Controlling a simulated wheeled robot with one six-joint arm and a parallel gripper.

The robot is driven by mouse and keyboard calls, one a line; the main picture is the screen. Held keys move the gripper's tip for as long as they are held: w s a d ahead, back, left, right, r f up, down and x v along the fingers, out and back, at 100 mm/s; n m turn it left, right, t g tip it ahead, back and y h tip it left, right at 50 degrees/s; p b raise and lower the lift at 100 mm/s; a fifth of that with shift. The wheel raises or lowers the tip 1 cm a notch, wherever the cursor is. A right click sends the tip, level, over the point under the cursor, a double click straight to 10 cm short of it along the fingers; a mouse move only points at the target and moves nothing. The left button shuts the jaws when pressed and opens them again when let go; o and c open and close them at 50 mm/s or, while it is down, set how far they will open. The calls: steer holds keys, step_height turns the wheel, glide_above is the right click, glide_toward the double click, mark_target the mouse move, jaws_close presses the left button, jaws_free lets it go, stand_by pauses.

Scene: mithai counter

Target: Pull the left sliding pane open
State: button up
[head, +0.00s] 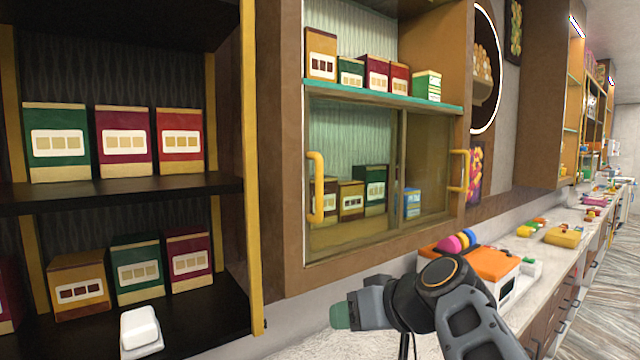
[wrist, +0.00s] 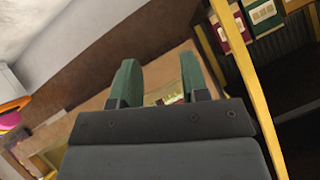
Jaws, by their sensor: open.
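The left sliding pane (head: 352,222) is tinted glass across the left part of the wall cabinet's lower opening. Its yellow upright handle (head: 316,188) stands near the pane's left edge. The right pane (head: 430,140) fills the other side, with its own yellow handle (head: 459,171) at the right. My gripper (head: 340,316) is below the cabinet, apart from the left handle and lower than it. In the wrist view my gripper (wrist: 160,84) shows two green fingertips spread apart with nothing held between them. The left handle cannot be made out clearly there.
An open dark shelf (head: 120,195) with several sweet boxes stands at the left, edged by a yellow post (head: 252,180). A white box (head: 140,328) sits on its lower level. An orange-topped case (head: 470,265) stands on the counter behind my arm.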

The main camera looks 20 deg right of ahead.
mark_target(322, 185)
steer(key=s+d+r+n+t+y+p, duration=0.1)
steer(key=d+r+n+t+y, duration=0.15)
steer(key=r, duration=0.75)
steer(key=d+r+n+t+y, duration=0.15)
steer(key=r+t, duration=0.25)
steer(key=r, duration=0.6)
steer(key=shift+n+g+h, duration=0.25)
steer(key=shift+n+h, duration=0.15)
steer(key=shift+h, duration=0.1)
steer(key=p+x, duration=0.5)
steer(key=x, duration=0.6)
steer(key=shift+w+a+r, duration=0.1)
steer(key=shift+w+a, duration=0.05)
steer(key=shift+a, duration=0.1)
steer(key=shift+w+a, duration=0.3)
steer(key=shift+w, duration=0.25)
steer(key=shift+c, duration=0.4)
jaws_close()
